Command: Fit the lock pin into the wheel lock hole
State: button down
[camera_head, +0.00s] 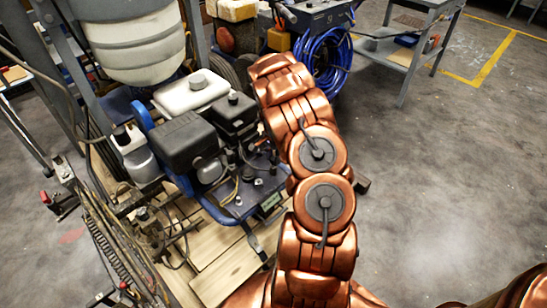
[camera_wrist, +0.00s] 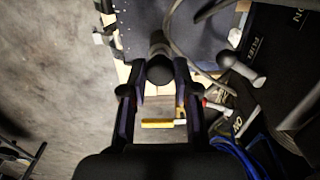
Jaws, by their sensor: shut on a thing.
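In the wrist view my gripper (camera_wrist: 158,82) reaches upward in the picture, its two dark fingers closed around a dark round-ended piece (camera_wrist: 160,66). I cannot tell for sure that this piece is the lock pin. A yellow bar (camera_wrist: 157,124) with a short upright at its right end shows between the fingers, closer to the palm; I cannot tell whether it touches them. In the head view my copper arm hides the gripper and whatever it holds. A dark wheel (camera_head: 232,72) shows partly behind the arm; no lock hole can be made out.
The striper's engine (camera_head: 188,142) and blue deck (camera_head: 255,190) stand close left of my arm. A coiled blue hose (camera_head: 328,62) lies behind it. A grey knob (camera_wrist: 240,68) and cables crowd the wrist view's right side. Open floor (camera_head: 440,170) lies right.

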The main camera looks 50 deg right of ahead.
jog(key=shift+r, duration=0.5)
jog(key=shift+r+p, duration=0.4)
jog(key=shift+r, duration=2.65)
jog(key=a+r+p, duration=0.3)
jog(key=a+p, duration=0.1)
jog(key=a, duration=0.4)
notch_tip(320, 180, down, 6)
jog(key=shift+s+a+f+b, duration=0.2)
jog(key=shift+s+a+b, duration=0.1)
jog(key=shift+b, duration=0.1)
jog(key=shift+f+b, duration=0.55)
jog(key=shift+f, duration=0.7)
dwell(1.7)
